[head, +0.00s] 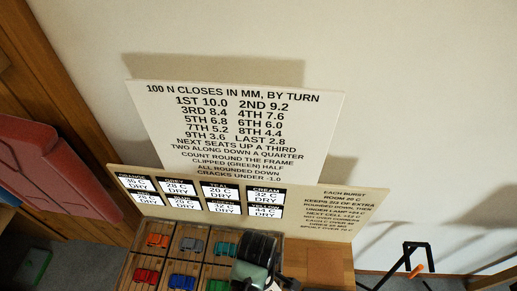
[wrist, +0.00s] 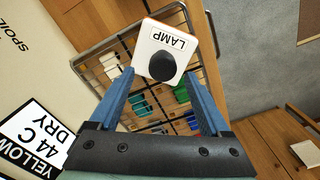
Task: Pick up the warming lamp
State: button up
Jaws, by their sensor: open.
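The warming lamp (wrist: 161,50) is a white block marked LAMP with a dark round knob on top, in the upper middle of the wrist view. My gripper (wrist: 162,76) is open, its two blue fingers reaching toward the lamp with one on either side of its near end. I cannot tell whether either finger touches it. In the head view part of my dark arm end covers the lower middle, and I cannot make out the lamp there.
A metal rail (wrist: 88,56) frames the rack under the lamp. A red padded thing (head: 62,170) is at left.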

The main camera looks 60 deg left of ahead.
jog(key=shift+s+d+f, duration=0.1)
jog(key=shift+f, duration=1)
jog(key=shift+d+f, duration=0.1)
jog(key=shift+f, duration=1)
grip_shut()
